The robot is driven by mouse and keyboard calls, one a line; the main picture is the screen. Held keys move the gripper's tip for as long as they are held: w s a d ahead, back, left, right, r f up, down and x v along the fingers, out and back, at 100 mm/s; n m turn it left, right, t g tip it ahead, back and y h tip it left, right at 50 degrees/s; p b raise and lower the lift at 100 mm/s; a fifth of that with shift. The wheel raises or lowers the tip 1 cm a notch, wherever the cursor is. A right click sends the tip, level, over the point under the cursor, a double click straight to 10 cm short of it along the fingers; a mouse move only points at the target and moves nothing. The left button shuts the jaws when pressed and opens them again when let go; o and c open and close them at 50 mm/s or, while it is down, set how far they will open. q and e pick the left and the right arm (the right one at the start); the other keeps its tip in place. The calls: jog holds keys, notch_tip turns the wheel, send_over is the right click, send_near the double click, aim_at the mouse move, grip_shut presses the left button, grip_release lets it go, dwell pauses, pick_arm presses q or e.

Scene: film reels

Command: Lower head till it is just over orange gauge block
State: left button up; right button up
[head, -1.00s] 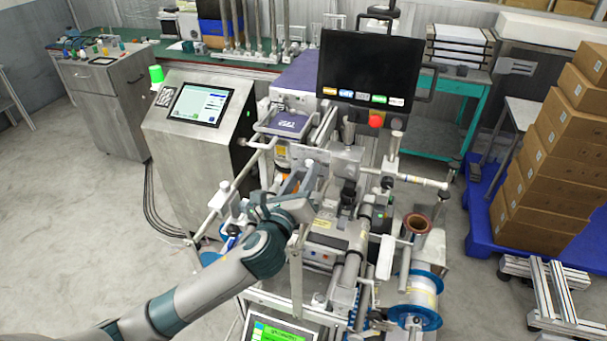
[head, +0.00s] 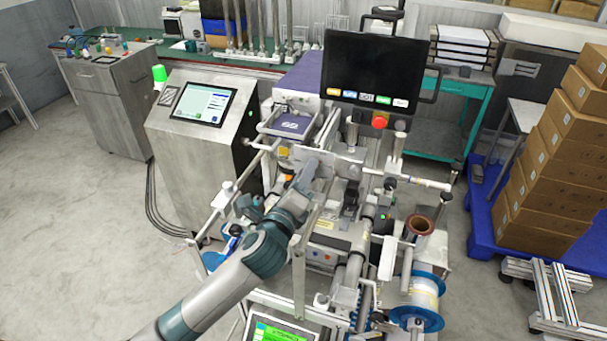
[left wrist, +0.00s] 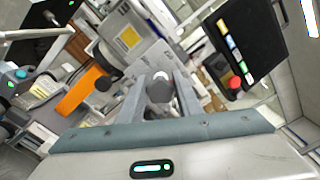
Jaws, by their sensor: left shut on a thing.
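My left gripper (head: 311,170) reaches into the middle of the labelling machine in the head view. In the left wrist view its two fingers (left wrist: 160,88) are shut on a round grey knob (left wrist: 159,91). A grey unit with a yellow label (left wrist: 128,38) is above and left of the fingers; I cannot tell whether it is the head. The orange gauge block (left wrist: 80,91) shows left of the fingers, apart from them. The gap between head and block cannot be judged. The gripper mostly hides the knob in the head view. My right gripper is not in view.
A black screen with a red button (head: 372,70) stands behind the machine, right of my gripper. A steel console (head: 200,125) stands at left. A blue-flanged reel (head: 417,298) is at the front right. Metal posts and rods crowd the gripper.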

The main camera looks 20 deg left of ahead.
pick_arm(q)
jog(key=shift+d+r, duration=0.2)
jog(key=shift+r, duration=0.35)
jog(key=o, duration=1)
jog(key=shift+d+f, duration=0.15)
jog(key=shift+d, duration=0.1)
jog(key=shift+a+f, duration=0.15)
jog(key=shift+s, duration=0.2)
jog(key=s, duration=1.1)
jog(key=s+b, duration=0.1)
jog(key=s, duration=0.5)
jog(key=shift+a, duration=0.3)
